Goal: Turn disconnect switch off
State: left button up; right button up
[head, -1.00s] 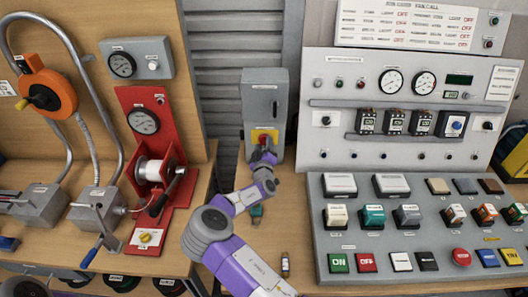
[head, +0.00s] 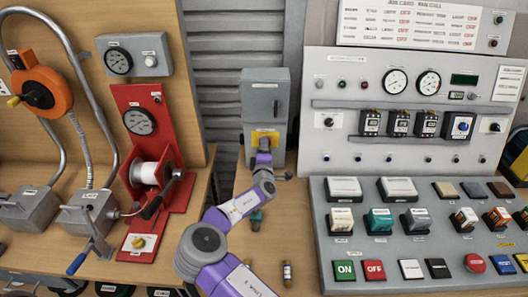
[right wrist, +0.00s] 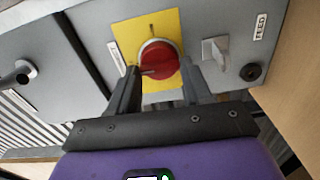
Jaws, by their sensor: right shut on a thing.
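In the right wrist view, a round red knob (right wrist: 158,60) sits at the middle of the yellow plate (right wrist: 127,36). My right gripper (right wrist: 160,78) reaches up to the plate with one finger on each side of the knob and is shut on it. In the head view my right gripper (head: 264,146) covers the knob. My left gripper is not in view.
A grey lever (right wrist: 214,52) and a dark round fitting (right wrist: 251,72) are right of the plate. A red winch stand (head: 140,110) stands left; a control console (head: 430,235) with several buttons stands right.

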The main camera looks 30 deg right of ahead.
jog(key=shift+n, duration=0.3)
jog(key=o, duration=1)
jog(key=shift+o, duration=0.2)
jog(key=shift+s, duration=0.1)
jog(key=v, duration=0.7)
jog(key=shift+p, duration=0.4)
jog(key=shift+s+a, duration=0.1)
jog(key=shift+s, duration=0.05)
